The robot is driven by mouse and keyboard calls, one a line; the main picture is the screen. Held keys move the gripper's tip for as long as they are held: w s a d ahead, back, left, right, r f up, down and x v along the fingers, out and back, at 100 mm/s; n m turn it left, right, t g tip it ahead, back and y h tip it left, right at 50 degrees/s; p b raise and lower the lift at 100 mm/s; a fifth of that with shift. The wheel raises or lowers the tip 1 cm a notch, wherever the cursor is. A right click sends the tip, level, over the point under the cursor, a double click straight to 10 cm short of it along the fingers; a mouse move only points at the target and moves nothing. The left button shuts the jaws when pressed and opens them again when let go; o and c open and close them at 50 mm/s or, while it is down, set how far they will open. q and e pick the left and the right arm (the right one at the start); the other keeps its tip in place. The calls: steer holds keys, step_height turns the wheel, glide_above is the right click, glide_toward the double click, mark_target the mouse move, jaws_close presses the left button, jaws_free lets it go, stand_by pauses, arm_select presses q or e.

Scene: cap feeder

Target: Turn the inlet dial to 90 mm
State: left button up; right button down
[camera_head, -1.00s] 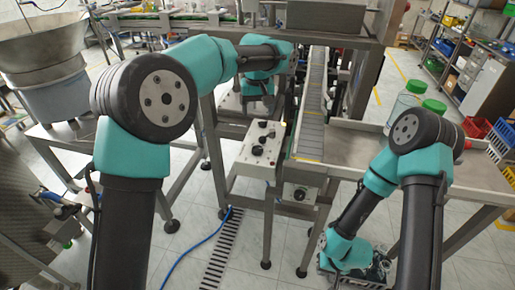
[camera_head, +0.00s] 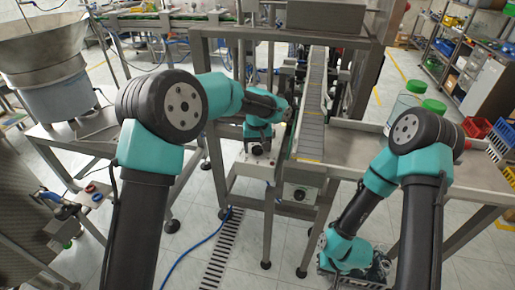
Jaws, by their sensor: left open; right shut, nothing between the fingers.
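The white control box (camera_head: 247,169) stands left of the conveyor's lower end. My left gripper (camera_head: 259,152) is over the box, and with the wrist hides most of its dials. I cannot tell whether the fingers touch a dial or which one is the inlet dial. No scale or number can be read. A dark round knob (camera_head: 299,194) shows on the white plate at the front end of the conveyor, clear of my grippers. My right gripper (camera_head: 372,268) is low at the bottom right, shut and empty, well away from the box.
The inclined conveyor (camera_head: 311,125) runs just right of the box. A metal tray table (camera_head: 365,146) is right of it, with green-lidded jars (camera_head: 425,104) at its back. A feeder bowl (camera_head: 45,45) stands far left. A blue hose (camera_head: 200,245) lies on the floor.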

arm_select(q)
steer(key=shift+f, duration=0.35)
steer(key=shift+c, duration=0.3)
steer(key=c, duration=0.9)
steer(key=shift+o, duration=0.2)
steer(key=shift+m, duration=0.4)
steer(key=m, duration=0.5)
steer(key=shift+a, duration=0.1)
steer(key=m, duration=0.5)
steer(key=shift+w+a, duration=0.1)
